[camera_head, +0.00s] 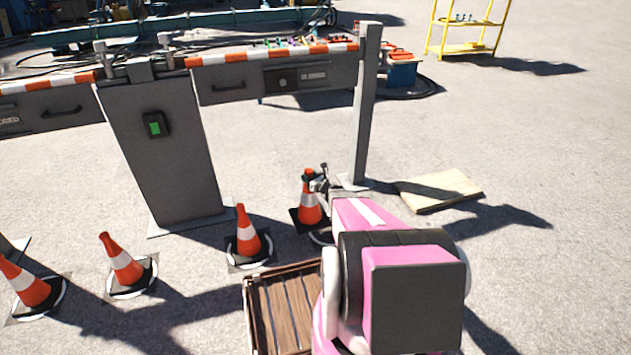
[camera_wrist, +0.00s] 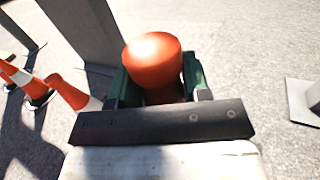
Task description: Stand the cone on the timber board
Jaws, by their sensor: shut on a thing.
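An orange and white cone (camera_head: 310,205) with a dark square base stands upright by the foot of the grey post, in the head view. My gripper (camera_head: 316,180) is at its top from the right side. In the wrist view the cone's orange top (camera_wrist: 152,62) sits between the two green fingers of my gripper (camera_wrist: 154,84), which are shut on it. Whether the base touches the ground is hard to tell. The timber board (camera_head: 440,190) lies flat on the ground to the right of the post, with nothing on it.
Several other cones stand in a row to the left, the nearest one (camera_head: 247,238) beside the wooden crate (camera_head: 283,312). The grey post (camera_head: 366,105) rises between the held cone and the board. Open ground lies right of the board.

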